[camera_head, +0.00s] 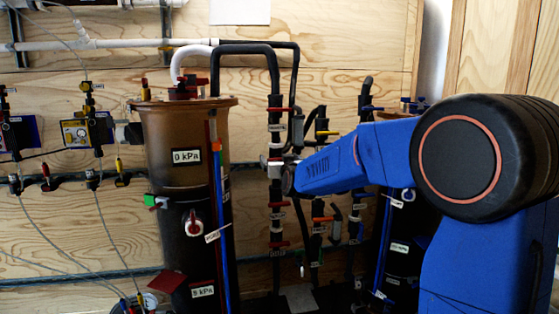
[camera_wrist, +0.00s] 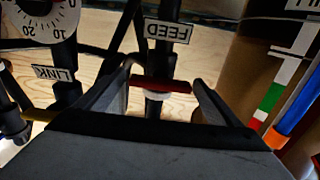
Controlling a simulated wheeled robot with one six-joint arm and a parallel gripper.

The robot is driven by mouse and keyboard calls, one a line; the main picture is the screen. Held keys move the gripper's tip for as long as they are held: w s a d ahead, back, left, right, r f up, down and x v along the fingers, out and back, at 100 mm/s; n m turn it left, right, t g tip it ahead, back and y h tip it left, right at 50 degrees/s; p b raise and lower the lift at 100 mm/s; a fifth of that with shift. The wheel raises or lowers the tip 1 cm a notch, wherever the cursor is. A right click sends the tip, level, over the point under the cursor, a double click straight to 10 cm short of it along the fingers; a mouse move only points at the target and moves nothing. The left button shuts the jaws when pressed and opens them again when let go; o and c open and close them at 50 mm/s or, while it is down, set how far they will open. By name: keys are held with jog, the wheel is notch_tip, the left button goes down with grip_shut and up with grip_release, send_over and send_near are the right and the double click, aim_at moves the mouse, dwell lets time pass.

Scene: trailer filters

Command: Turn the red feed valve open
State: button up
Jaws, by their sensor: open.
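The red feed valve handle (camera_wrist: 172,86) lies crosswise on a dark vertical pipe in the wrist view, near an upside-down FEED label (camera_wrist: 168,31). My gripper (camera_wrist: 162,80) is open, with one finger on each side of the handle. I cannot tell whether either finger touches it. In the head view, my blue arm reaches left to the dark pipe and my gripper (camera_head: 273,166) is small there. Several red handles show on that pipe, and I cannot tell which one is the feed valve.
A brown tank (camera_head: 165,130) with a 0 kPa label stands left of the pipes. The wrist view shows a dial (camera_wrist: 35,18) and a LINK label (camera_wrist: 52,73) at left, and a blue tube (camera_wrist: 298,110) at right. Pipes crowd closely around my gripper.

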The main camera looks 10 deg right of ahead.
jog(key=c, duration=1)
jog(key=shift+c, duration=0.2)
jog(key=shift+n, duration=0.4)
jog(key=n, duration=0.4)
jog(key=shift+a, duration=0.1)
jog(key=n, duration=0.4)
jog(key=shift+f, duration=0.1)
jog(key=n, duration=0.5)
jog(key=shift+a, duration=0.1)
jog(key=shift+f+n, duration=0.15)
jog(key=shift+n, duration=1.85)
